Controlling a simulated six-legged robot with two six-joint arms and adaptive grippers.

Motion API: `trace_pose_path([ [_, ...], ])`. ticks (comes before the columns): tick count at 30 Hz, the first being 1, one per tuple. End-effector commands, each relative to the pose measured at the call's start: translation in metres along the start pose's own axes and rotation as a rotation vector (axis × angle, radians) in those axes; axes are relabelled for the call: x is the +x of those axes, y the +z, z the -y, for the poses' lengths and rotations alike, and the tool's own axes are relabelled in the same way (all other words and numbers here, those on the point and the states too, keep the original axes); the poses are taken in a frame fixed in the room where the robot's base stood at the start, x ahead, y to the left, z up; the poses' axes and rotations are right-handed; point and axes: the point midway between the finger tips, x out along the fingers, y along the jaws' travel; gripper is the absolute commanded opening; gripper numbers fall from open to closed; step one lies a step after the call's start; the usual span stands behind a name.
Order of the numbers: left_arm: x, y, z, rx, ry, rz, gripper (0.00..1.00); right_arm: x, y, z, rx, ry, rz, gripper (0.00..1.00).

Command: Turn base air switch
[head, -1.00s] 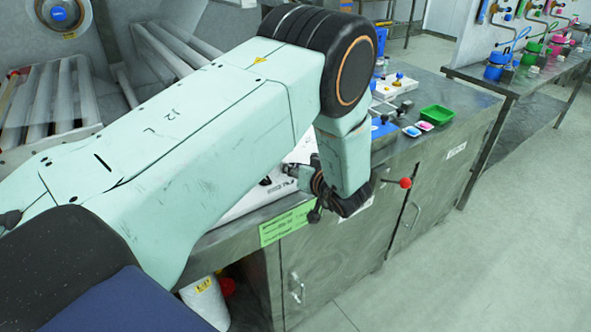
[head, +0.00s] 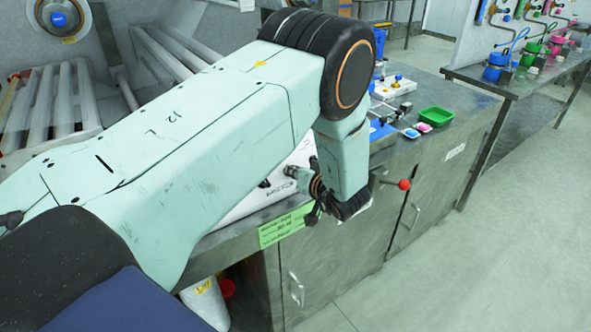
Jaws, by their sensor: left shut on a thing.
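My left arm reaches in from the left across the bench front. Its gripper (head: 314,192) is low beside the white panel (head: 252,200), below the wrist. It is shut on a small part at the panel, mostly hidden by the fingers and wrist. This part appears to be the base air switch, but I cannot read a label on it. A dark, round-ended piece shows just left of the fingers. My right gripper is not in view.
A lever with a red ball (head: 404,184) sticks out from the bench front, right of my gripper. A green tray (head: 435,117) and small coloured dishes (head: 412,132) stand on the bench top. The floor at right is clear.

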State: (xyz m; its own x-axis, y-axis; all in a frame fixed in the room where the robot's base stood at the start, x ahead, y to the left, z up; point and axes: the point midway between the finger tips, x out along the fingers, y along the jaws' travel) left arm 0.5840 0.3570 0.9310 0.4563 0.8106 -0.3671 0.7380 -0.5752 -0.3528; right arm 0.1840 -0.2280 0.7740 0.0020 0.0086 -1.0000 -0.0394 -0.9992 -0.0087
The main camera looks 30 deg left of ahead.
Motion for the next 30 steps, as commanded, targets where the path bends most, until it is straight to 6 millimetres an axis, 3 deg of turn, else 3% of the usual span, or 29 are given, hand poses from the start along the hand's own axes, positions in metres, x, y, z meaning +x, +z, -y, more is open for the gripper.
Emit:
trace_pose_path([
  [4, -0.0001, -0.0019, 0.0027, 0.074, 0.016, 0.002, 0.00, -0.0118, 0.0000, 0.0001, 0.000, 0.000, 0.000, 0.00],
  [13, 0.0009, -0.0004, 0.0017, 0.090, 0.020, 0.001, 0.00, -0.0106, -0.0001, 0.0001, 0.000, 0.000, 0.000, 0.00],
  [14, 0.0009, -0.0004, 0.0017, 0.090, 0.019, 0.001, 0.13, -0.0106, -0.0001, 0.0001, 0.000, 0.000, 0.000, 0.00],
  [21, 0.0008, 0.0000, 0.0017, 0.089, 0.020, 0.001, 0.33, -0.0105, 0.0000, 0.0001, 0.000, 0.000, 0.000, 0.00],
  [30, 0.0005, 0.0006, 0.0015, 0.089, 0.020, 0.002, 0.33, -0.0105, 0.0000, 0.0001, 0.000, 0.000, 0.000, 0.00],
])
